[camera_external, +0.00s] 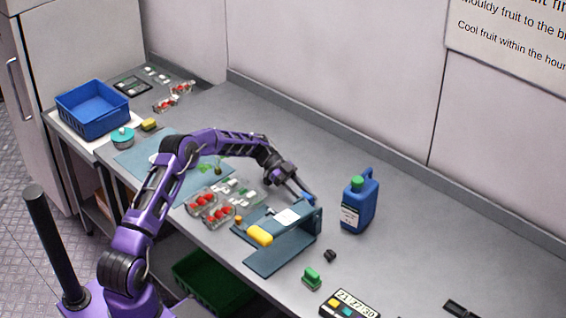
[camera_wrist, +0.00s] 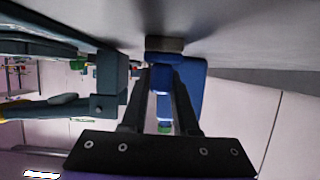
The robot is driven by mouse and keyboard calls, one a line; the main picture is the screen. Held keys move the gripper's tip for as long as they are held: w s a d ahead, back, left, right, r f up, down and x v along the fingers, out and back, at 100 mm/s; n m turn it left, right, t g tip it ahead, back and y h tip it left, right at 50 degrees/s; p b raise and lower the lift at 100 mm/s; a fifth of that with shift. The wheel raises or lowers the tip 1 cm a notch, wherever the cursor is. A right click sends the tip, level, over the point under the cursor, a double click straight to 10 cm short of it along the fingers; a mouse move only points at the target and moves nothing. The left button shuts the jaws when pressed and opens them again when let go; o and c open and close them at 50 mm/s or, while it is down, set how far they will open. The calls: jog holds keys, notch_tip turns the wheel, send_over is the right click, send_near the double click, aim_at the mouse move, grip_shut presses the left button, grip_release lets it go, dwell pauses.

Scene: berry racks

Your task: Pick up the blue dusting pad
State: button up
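The blue dusting pad (camera_external: 306,197) is on the grey counter, right of the dark blue-grey stand and left of the blue jug. In the wrist view the pad (camera_wrist: 165,44) shows a grey-brown sole against the counter, with blue above the sole. My gripper (camera_external: 303,190) reaches down to it from the upper left. In the wrist view my gripper's fingers (camera_wrist: 163,68) are apart and their tips are at the pad. The fingers partly hide the pad, and I cannot tell whether they press on it.
The blue jug (camera_external: 359,205) with a green cap stands close on the right. The blue-grey stand (camera_external: 276,262) holds a yellow item on the near side. Berry punnets (camera_external: 205,204) lie left of it. A green-handled stamp (camera_external: 312,277) and a timer (camera_external: 350,303) are in front.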

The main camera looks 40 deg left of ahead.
grip_shut()
